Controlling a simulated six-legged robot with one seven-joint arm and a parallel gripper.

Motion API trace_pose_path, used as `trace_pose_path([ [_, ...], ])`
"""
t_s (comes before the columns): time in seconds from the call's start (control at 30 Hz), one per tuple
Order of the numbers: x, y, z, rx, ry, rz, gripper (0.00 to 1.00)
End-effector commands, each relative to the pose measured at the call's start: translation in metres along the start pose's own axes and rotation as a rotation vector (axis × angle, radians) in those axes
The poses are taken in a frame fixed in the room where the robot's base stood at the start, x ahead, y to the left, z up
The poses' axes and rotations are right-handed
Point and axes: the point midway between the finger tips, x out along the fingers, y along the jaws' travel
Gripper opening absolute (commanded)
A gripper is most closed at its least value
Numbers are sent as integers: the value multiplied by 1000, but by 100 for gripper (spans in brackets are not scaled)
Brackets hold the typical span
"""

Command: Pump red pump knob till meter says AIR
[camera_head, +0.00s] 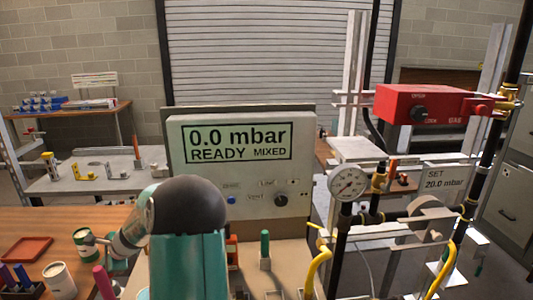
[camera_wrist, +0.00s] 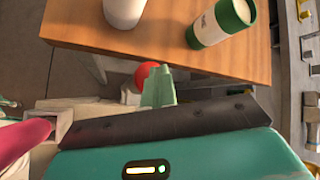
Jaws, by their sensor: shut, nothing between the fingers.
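The meter (camera_head: 238,143) is a large grey panel in the middle of the head view. Its screen reads "0.0 mbar READY MIXED". A round red knob (camera_wrist: 146,73) shows in the wrist view, partly hidden behind my fingers, near the wooden table's edge. My gripper (camera_wrist: 160,70) has pale green fingers that are shut with nothing between them. The fingertips overlap the knob's right side in the picture; I cannot tell whether they touch it. In the head view my arm bends down to the left, and I cannot make out the knob.
The wooden table (camera_wrist: 85,22) bears a white can (camera_wrist: 123,10) and a green-and-white can (camera_wrist: 222,25). A magenta handle (camera_wrist: 18,140) is at the left of the wrist view. A dial gauge (camera_head: 348,183), a red valve box (camera_head: 422,104) and pipes stand right of the meter.

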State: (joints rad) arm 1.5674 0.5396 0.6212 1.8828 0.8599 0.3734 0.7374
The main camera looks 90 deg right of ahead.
Motion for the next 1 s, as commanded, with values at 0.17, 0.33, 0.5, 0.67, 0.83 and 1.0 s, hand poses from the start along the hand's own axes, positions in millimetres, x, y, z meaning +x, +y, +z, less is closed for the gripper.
trace_pose_path([
  [0.17, 2, 2, -1, 1, -1, 2, 0],
  [0.33, 3, 3, -2, 1, -1, 2, 0],
  [0.5, 2, 2, -1, 0, -1, 2, 0],
  [0.67, -2, -1, 2, -1, -1, 3, 0],
  [0.83, -6, -4, 4, -1, 0, 2, 0],
  [1.0, -6, -4, 4, 0, 0, 2, 0],
])
